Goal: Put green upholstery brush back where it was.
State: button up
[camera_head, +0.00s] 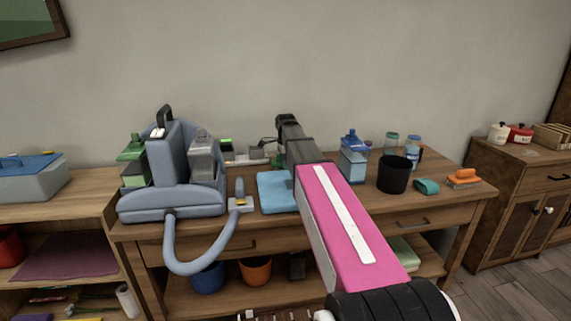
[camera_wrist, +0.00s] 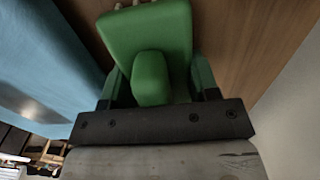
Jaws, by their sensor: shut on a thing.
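The green upholstery brush (camera_wrist: 146,35) fills the upper middle of the wrist view, with a wide green body and a raised, rounded green part nearer me. A few pale bits show at its far edge. My gripper (camera_wrist: 157,82) is shut on it, with one finger on each side. A brown wooden surface lies behind the brush; I cannot tell whether they touch. In the head view my gripper (camera_head: 272,146) is over the back of the wooden table (camera_head: 460,192), and the brush is mostly hidden by my arm there.
A blue-grey cleaning machine (camera_head: 175,200) with a hose stands left of my arm. A light blue folded item (camera_head: 274,193) lies in front. Right of my arm are a blue bottle (camera_head: 352,163), a black cup (camera_head: 393,176), a teal item (camera_head: 427,186) and an orange-topped brush (camera_head: 463,176). The wall is close behind.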

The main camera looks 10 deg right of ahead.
jog(key=shift+f, duration=0.15)
jog(key=o, duration=0.9)
notch_tip(320, 180, up, 12)
jog(key=shift+r, duration=0.15)
dwell(0.4)
